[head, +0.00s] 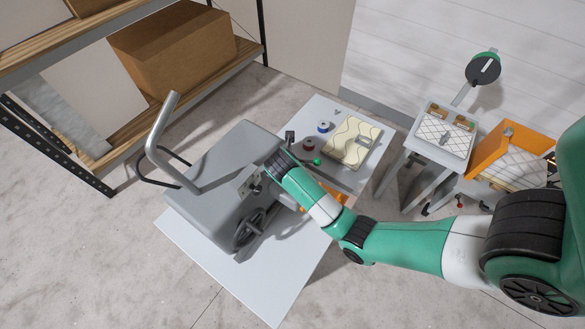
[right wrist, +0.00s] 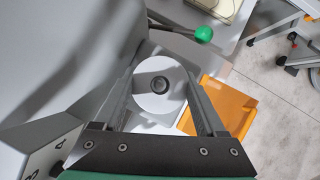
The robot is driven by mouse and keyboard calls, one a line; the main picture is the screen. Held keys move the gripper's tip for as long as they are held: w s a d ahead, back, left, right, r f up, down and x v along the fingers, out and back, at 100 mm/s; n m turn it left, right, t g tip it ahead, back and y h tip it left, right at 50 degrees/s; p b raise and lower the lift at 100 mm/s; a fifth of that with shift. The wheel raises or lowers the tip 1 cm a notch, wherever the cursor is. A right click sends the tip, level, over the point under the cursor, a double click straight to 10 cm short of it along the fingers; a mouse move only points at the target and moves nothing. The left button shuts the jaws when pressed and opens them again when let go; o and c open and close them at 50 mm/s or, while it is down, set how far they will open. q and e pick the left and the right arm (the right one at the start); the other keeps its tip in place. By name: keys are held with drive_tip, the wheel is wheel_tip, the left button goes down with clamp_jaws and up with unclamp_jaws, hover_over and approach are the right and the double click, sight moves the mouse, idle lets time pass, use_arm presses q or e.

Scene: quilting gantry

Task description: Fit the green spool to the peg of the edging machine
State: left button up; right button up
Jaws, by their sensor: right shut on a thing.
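The edging machine (head: 222,165) is a large grey body on a white table; its side also fills the left of the right wrist view (right wrist: 50,60). My right gripper (right wrist: 163,78) is beside the machine, its two fingers shut on the sides of a spool (right wrist: 148,98). Only the spool's pale round end and dark centre show; its thread colour is hidden. I cannot tell whether the dark centre is an empty bore or a peg. I cannot make out the machine's peg. In the head view my right arm hides the gripper's fingertips. My left gripper is not in view.
A lever with a green ball (right wrist: 204,34) juts out near the spool. An orange tray (right wrist: 228,106) lies beside the fingers. Red (head: 309,144) and blue (head: 323,127) spools stand near a patterned cloth (head: 352,141). An orange bin (head: 500,150) stands at right.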

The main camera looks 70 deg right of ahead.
drive_tip(key=shift+f+b, duration=1.1)
drive_tip(key=shift+f, duration=0.95)
drive_tip(key=o, duration=1.5)
drive_tip(key=shift+c, duration=0.2)
drive_tip(key=shift+r, duration=0.1)
drive_tip(key=w+p+v, duration=0.1)
drive_tip(key=p+v, duration=0.3)
drive_tip(key=v, duration=0.7)
drive_tip(key=shift+s+a+r, duration=0.15)
drive_tip(key=shift+s+r, duration=0.05)
drive_tip(key=shift+s, duration=0.3)
